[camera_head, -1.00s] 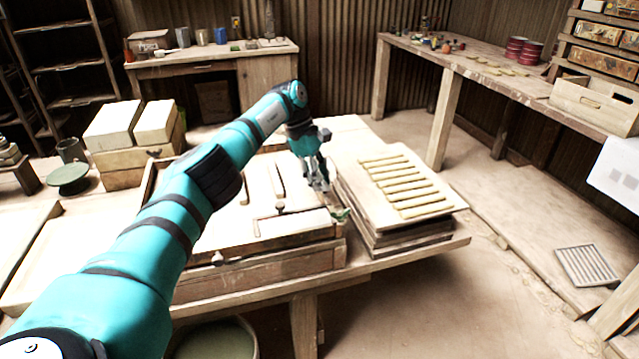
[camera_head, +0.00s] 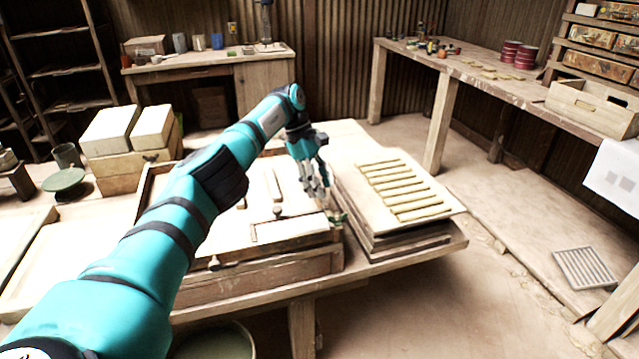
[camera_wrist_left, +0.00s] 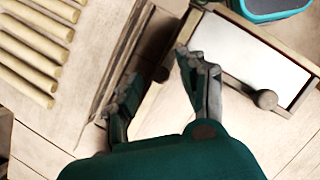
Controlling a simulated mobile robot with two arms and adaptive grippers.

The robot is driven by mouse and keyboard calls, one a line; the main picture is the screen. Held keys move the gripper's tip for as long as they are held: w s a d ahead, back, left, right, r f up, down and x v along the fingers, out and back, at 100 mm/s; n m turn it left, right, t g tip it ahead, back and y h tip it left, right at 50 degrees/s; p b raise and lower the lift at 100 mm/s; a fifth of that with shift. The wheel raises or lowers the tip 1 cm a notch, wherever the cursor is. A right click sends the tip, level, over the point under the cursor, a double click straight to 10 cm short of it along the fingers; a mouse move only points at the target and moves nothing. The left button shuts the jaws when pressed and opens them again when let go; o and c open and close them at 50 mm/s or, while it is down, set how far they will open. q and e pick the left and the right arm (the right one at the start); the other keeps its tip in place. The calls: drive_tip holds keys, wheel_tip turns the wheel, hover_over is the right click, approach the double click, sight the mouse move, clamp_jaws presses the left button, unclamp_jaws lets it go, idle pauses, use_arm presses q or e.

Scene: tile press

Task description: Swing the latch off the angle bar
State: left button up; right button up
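My left gripper (camera_head: 318,182) is over the right end of the wooden press (camera_head: 258,262) in the head view. In the left wrist view its two fingers (camera_wrist_left: 160,88) are spread, with no object held between them. A dark bar with a round knob (camera_wrist_left: 265,98), which looks like the latch, lies beside the right finger, which covers its other end. I cannot tell whether they touch. The knob also shows in the head view (camera_head: 278,211). A thin angle bar (camera_head: 262,240) borders a pale panel at the press's front right corner. My right gripper is out of view.
A stack of boards with pale strips (camera_head: 405,190) stands close on the right of the press. A small green part (camera_head: 338,217) is at the press's right edge. Pale blocks on a wooden box (camera_head: 130,130) stand behind left.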

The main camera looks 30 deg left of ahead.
use_arm(q)
wheel_tip(320, 180, up, 10)
idle(0.6)
idle(0.4)
